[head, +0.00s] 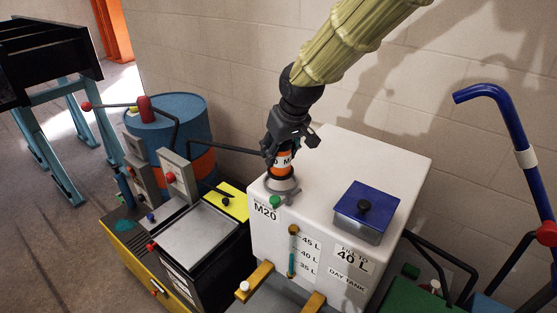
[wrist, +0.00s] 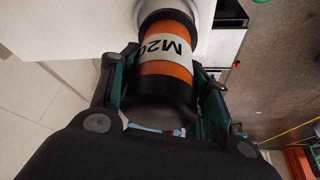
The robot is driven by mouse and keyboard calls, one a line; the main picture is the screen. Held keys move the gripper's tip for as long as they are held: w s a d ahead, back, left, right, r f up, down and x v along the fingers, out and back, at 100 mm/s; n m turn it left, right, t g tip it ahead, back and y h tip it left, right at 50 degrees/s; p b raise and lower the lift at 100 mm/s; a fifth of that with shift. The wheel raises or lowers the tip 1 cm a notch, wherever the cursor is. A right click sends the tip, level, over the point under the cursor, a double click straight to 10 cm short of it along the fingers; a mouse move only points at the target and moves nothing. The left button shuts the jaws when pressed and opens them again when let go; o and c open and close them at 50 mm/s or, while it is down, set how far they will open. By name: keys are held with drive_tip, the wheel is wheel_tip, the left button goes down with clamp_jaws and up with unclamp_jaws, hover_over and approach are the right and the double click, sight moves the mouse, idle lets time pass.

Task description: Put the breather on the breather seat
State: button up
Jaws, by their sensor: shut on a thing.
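The breather (head: 282,162) is a black cylinder with an orange band and a white label. It stands upright at the grey ring-shaped breather seat (head: 282,190) on the top left of the white day tank, above the M20 label. My gripper (head: 283,150) is shut on the breather from above. In the wrist view the breather (wrist: 166,62) lies between both fingers, with M20 lettering partly readable. Its far end meets the pale round seat (wrist: 205,14). I cannot tell whether it is fully seated.
A blue drum (head: 180,130) and a black box with a grey top (head: 198,238) stand at the left. A wall is close behind; a blue handle (head: 500,120) rises at the right.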

sight(278, 163)
drive_tip(key=shift+w+f, duration=0.95)
drive_tip(key=shift+f, duration=0.2)
drive_tip(key=shift+s+f+p, duration=0.4)
drive_tip(key=shift+f+p, duration=0.15)
drive_tip(key=shift+f, duration=0.2)
drive_tip(key=shift+s+f, duration=0.2)
drive_tip(key=shift+w+f, duration=0.25)
drive_tip(key=shift+f, duration=0.05)
drive_tip(key=o, duration=0.8)
drive_tip(key=shift+w+f, duration=0.1)
drive_tip(key=o, duration=0.4)
drive_tip(key=shift+c, duration=0.2)
drive_tip(key=shift+s+r, duration=0.2)
drive_tip(key=shift+s, duration=0.05)
drive_tip(key=shift+w+f, duration=0.1)
